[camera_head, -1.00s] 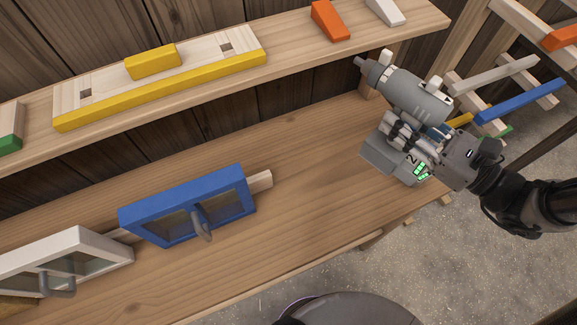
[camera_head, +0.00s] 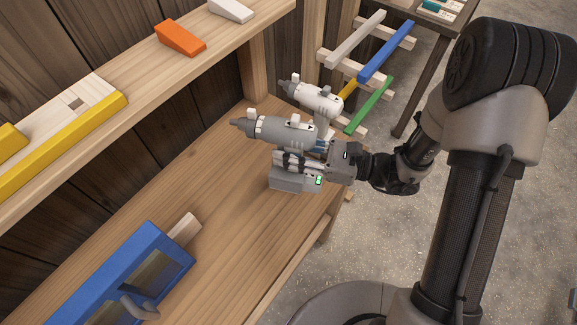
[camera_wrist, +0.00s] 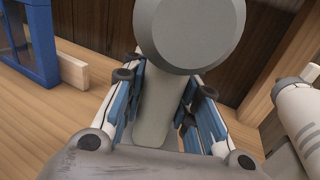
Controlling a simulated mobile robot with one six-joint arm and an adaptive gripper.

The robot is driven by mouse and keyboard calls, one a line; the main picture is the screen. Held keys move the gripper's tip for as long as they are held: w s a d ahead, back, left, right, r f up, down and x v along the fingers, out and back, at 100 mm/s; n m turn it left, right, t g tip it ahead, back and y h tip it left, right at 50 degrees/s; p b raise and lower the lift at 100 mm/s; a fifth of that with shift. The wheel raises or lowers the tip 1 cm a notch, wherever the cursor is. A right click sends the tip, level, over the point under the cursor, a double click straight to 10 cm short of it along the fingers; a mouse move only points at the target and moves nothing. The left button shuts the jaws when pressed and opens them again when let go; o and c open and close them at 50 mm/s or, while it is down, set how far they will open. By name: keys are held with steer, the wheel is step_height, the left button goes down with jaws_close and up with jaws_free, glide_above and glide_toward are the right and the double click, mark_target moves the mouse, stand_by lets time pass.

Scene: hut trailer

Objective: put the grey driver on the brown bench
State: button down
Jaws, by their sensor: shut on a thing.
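The grey driver (camera_head: 283,131) is upright at the right end of the brown bench (camera_head: 225,220), its nose pointing left. My gripper (camera_head: 292,162) is shut on its handle. The base of the driver is on or just above the bench top; I cannot tell if it touches. In the wrist view the driver's round back end (camera_wrist: 190,35) hides much of the middle, and its handle (camera_wrist: 165,110) is between my fingers (camera_wrist: 160,105).
A white driver (camera_head: 318,98) stands just behind the grey one, and close by at right in the wrist view (camera_wrist: 302,115). A blue framed box (camera_head: 105,285) is at the bench's near left. A shelf (camera_head: 120,72) with orange and white wedges runs above. The mid-bench is clear.

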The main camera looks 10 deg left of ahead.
steer(key=shift+f+b, duration=0.8)
steer(key=shift+f, duration=1.9)
steer(key=c, duration=1.3)
jaws_free()
steer(key=shift+f, duration=0.1)
